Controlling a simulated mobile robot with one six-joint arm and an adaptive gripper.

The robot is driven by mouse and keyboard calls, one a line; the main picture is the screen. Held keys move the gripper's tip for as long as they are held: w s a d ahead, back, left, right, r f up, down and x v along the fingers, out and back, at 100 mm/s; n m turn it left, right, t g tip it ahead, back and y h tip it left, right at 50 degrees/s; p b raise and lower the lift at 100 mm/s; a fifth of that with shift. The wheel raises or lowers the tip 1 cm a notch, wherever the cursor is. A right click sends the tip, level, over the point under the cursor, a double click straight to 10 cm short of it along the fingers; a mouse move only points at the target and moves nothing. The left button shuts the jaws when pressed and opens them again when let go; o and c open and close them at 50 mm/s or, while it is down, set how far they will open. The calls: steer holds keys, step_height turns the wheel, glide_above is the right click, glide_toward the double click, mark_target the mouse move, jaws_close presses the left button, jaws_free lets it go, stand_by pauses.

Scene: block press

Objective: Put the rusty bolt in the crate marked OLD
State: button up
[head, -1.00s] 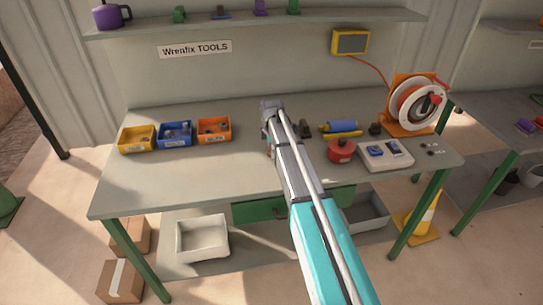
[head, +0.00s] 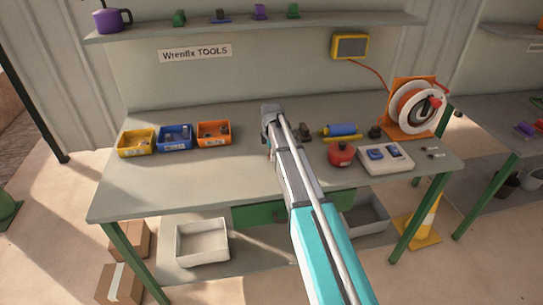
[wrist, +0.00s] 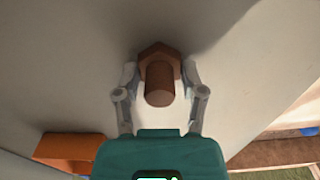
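The rusty bolt (wrist: 159,85) is brown with a hexagonal head and shows in the wrist view, shank towards the camera. My gripper (wrist: 160,72) has one finger on each side of its head, and both fingertips appear to touch it. Whether the bolt rests on the table or hangs clear I cannot tell. In the head view my gripper (head: 270,112) is over the middle of the workbench, and the bolt is hidden there. A yellow crate (head: 125,152), a blue crate (head: 164,146) and an orange crate (head: 203,142) stand on the left. Their labels are too small to read.
The workbench (head: 180,185) is clear in front of the crates. Right of my arm are a blue-and-yellow item (head: 341,129), a red container (head: 341,154), a pale tray (head: 385,165) and a cable reel (head: 416,108). A shelf (head: 350,19) runs above the back.

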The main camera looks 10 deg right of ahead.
jaws_close()
steer(key=shift+r, duration=0.2)
steer(key=shift+r+p, duration=0.75)
steer(key=shift+p, duration=0.2)
steer(key=s+r+p, duration=1.1)
steer(key=s, duration=0.3)
